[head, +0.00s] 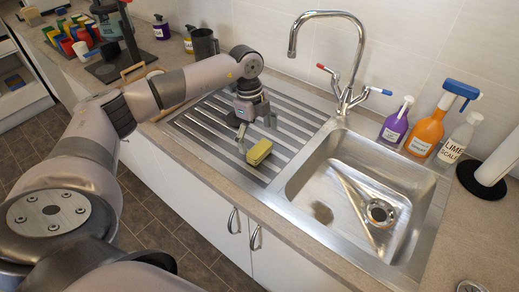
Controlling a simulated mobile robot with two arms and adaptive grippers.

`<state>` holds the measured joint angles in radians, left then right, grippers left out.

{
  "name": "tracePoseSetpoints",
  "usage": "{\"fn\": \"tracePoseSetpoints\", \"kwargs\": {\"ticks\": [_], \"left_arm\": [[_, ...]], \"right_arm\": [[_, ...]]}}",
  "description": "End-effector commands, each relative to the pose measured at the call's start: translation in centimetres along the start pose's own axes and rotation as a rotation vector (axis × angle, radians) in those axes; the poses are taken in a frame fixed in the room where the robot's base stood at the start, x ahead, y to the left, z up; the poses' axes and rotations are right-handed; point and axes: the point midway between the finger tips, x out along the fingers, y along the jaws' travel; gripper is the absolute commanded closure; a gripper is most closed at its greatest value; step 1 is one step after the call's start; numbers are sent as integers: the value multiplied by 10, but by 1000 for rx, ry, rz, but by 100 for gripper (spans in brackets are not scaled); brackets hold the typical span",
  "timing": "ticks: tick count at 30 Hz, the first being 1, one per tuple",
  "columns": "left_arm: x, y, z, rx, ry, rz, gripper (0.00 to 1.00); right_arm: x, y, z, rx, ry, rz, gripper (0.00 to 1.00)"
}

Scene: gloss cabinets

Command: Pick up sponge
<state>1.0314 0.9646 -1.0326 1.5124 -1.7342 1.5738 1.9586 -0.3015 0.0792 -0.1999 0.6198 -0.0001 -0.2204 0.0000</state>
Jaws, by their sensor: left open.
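A yellow sponge (259,152) lies on the ribbed steel drainboard, left of the sink basin. My left gripper (255,131) comes in from the left over the drainboard. It points down, open and empty, just behind and above the sponge. One finger reaches down near the sponge's left end; I cannot tell whether it touches. My right gripper is not in view.
A dark mug (204,43) stands behind my arm.

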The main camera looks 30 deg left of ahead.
Motion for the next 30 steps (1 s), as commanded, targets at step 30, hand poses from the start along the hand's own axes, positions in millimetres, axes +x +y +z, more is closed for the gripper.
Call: {"fn": "tracePoseSetpoints", "kwargs": {"ticks": [30], "left_arm": [[42,3,-4,0,0,1,36]], "right_arm": [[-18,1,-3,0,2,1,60]]}}
